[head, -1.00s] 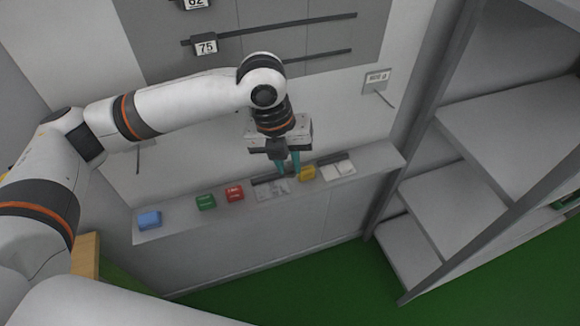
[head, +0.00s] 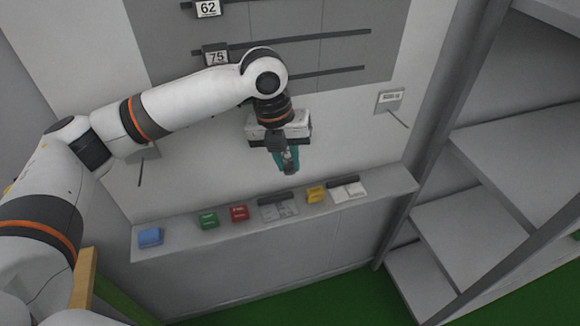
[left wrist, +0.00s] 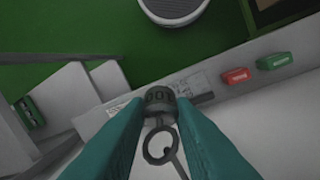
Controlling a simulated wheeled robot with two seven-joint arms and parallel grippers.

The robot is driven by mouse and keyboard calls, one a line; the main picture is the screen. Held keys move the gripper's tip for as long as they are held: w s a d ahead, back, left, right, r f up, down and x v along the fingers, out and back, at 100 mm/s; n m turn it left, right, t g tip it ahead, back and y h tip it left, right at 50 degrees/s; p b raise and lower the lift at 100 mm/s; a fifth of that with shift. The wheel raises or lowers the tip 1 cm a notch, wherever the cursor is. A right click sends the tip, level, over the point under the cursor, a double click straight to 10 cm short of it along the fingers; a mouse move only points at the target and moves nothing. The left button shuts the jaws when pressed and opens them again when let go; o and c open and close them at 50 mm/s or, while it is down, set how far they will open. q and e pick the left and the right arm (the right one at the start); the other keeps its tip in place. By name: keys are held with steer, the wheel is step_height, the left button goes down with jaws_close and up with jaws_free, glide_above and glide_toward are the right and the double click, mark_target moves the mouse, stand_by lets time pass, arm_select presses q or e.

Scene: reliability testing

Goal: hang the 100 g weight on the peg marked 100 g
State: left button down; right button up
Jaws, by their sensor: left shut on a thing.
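My left gripper (head: 287,163) is shut on a dark grey weight (left wrist: 158,98) with a ring (left wrist: 160,145) on it. Its upside-down marking seems to read 100. In the head view the gripper is in front of the white wall, above the ledge and apart from it. One peg (head: 398,118) sticks out below a small label plate (head: 389,101) right of the gripper. Another peg (head: 140,173) with a plate (head: 149,152) is at the left, partly behind my arm. Both labels are too small to read. My right gripper is not in view.
The ledge (head: 185,229) carries a blue block (head: 150,237), a green one (head: 208,220), a red one (head: 239,214), a grey tray-like item (head: 279,208), a yellow block (head: 315,194) and a white item (head: 350,189). Grey shelves (head: 490,203) stand at the right. Wall between gripper and right peg is clear.

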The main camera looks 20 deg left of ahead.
arm_select(q)
steer(key=shift+w+a+f, duration=0.1)
steer(key=shift+w+a, duration=0.05)
steer(key=shift+w, duration=0.15)
steer(key=shift+w+a, duration=0.1)
steer(key=shift+w, duration=0.05)
steer(key=shift+w+a+f+p, duration=0.25)
steer(key=shift+w+f+p, duration=0.1)
steer(key=shift+p, duration=0.45)
steer(key=c, duration=1.1)
jaws_free()
steer(key=shift+c, duration=0.2)
